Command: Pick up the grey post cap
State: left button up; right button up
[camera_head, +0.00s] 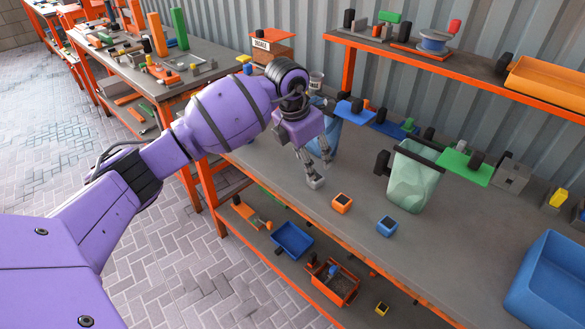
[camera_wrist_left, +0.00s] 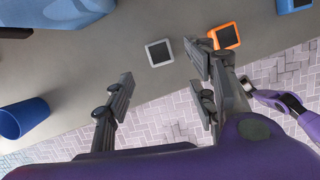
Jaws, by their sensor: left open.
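The grey post cap (camera_head: 315,183) is a small square cap on the grey bench top, near its front edge. In the left wrist view it shows whole as a grey cap (camera_wrist_left: 159,53) with a dark square face, just beyond the fingertips. My left gripper (camera_head: 317,168) points down over it, with its fingertips close to the cap and partly in front of it. In the left wrist view the two fingers of my gripper (camera_wrist_left: 159,76) are spread apart with nothing between them. Whether a finger touches the cap cannot be told.
An orange cap (camera_head: 342,203) sits right beside the grey one, and a blue cap (camera_head: 387,227) lies farther right. A blue bin (camera_head: 328,140) stands behind the gripper. A pale green bin (camera_head: 412,180) and a large blue tray (camera_head: 550,280) stand to the right.

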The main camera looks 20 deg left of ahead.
aim_at(315, 181)
pick_arm(q)
jog(key=x, duration=0.7)
jog(key=shift+w+d, duration=0.15)
jog(key=shift+w, duration=0.2)
jog(key=shift+c, duration=0.2)
jog(key=c, duration=1.1)
